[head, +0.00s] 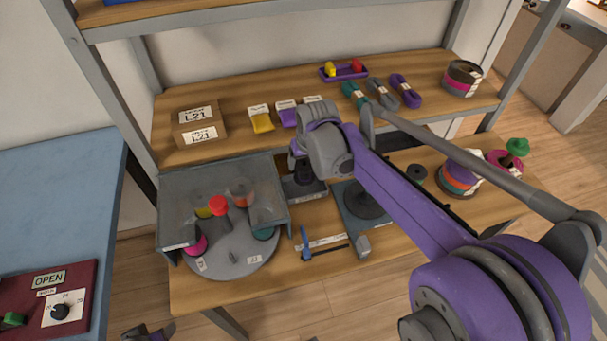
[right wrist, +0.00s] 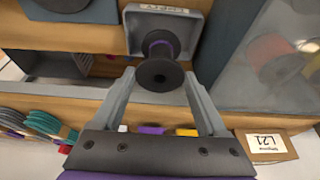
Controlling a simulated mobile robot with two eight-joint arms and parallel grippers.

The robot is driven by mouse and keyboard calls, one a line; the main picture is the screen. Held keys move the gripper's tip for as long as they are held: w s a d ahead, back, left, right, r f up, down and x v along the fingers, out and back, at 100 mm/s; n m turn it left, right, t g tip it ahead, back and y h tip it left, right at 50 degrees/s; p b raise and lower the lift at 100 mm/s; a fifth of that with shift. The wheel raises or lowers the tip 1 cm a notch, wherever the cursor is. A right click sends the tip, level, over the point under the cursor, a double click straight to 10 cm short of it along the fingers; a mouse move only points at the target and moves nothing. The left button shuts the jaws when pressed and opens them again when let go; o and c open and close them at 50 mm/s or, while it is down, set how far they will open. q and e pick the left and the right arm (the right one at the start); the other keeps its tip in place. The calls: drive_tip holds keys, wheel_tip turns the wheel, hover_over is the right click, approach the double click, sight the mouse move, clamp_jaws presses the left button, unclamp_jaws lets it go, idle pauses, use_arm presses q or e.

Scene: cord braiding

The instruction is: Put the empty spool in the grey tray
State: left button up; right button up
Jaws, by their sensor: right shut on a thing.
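My right gripper (head: 303,163) reaches down over the small grey tray (head: 290,192) on the workbench. In the right wrist view its two fingers (right wrist: 160,76) are shut on the near flange of the dark empty spool (right wrist: 158,74). The spool has a bare core with a purplish band, and its far end is over the floor of the grey tray (right wrist: 137,38). I cannot tell whether the spool touches that floor. In the head view the spool (head: 304,177) is partly hidden by the gripper. A dark and purple part of my left gripper (head: 148,333) shows at the bottom edge; its fingers are unclear.
A round grey turntable (head: 232,262) with coloured spools under a clear cover stands left of the tray. A dark round disc on a base (head: 365,200) is to the right. Cord bundles (head: 382,94) and a cardboard box (head: 198,124) lie on the shelf behind.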

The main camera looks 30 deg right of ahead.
sight(306, 169)
drive_tip(key=shift+w+f, duration=0.1)
drive_tip(key=shift+f, duration=2.4)
drive_tip(key=shift+f, duration=0.15)
drive_tip(key=o, duration=1.2)
drive_tip(key=shift+b, duration=0.3)
drive_tip(key=shift+o, duration=0.2)
drive_tip(key=shift+r, duration=0.2)
drive_tip(key=p+v, duration=0.1)
drive_tip(key=v, duration=1.1)
drive_tip(key=shift+a, duration=0.1)
